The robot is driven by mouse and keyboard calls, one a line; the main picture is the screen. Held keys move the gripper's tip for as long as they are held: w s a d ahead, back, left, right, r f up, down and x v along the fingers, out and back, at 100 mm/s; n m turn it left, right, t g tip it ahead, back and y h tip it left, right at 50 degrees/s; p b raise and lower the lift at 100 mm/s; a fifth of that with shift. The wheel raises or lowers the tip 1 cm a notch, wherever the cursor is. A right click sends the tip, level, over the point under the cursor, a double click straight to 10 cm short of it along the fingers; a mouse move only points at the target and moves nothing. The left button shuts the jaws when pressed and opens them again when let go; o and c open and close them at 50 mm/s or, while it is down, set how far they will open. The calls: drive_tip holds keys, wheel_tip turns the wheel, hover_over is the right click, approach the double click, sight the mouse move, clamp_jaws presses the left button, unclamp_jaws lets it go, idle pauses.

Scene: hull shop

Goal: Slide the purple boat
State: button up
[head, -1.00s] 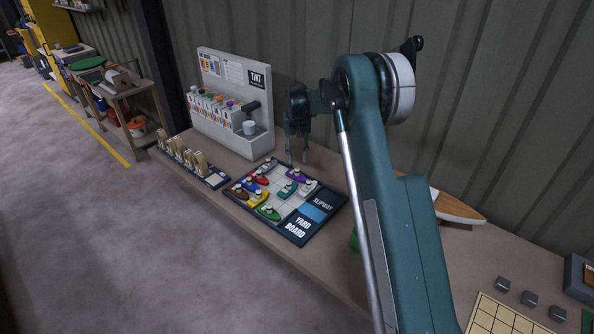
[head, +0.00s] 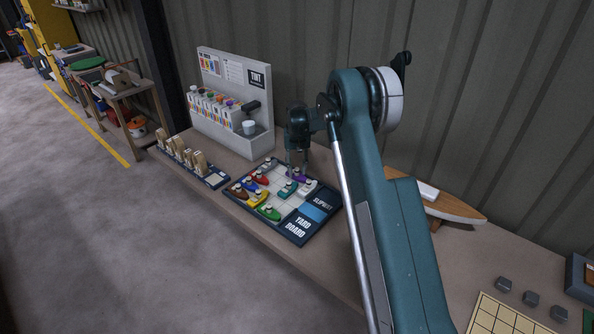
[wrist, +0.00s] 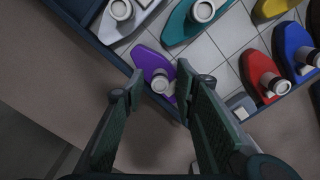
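The purple boat (head: 299,175) lies on the yard board (head: 272,233) along its back edge; it also shows in the wrist view (wrist: 149,61), with a pale round knob (wrist: 160,84) on top. My gripper (head: 297,168) is low over this boat. In the wrist view my gripper (wrist: 162,82) is open, with one finger on each side of the knob. The right finger is close to the knob and hides part of the boat; I cannot tell whether it touches. A gap shows at the left finger.
Near the purple boat are a teal boat (wrist: 190,25), a white boat (wrist: 128,17), a red boat (wrist: 259,73) and a blue boat (wrist: 293,45). The tint stand (head: 262,132) rises behind the board. Bare tiles show mid-board.

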drive_tip(key=shift+f, duration=0.1)
drive_tip(key=shift+c, duration=0.7)
clamp_jaws()
drive_tip(key=shift+w+a+b, duration=0.3)
drive_tip(key=shift+w+a, duration=1.9)
drive_tip(key=shift+o, duration=0.7)
unclamp_jaws()
wheel_tip(320, 180, up, 12)
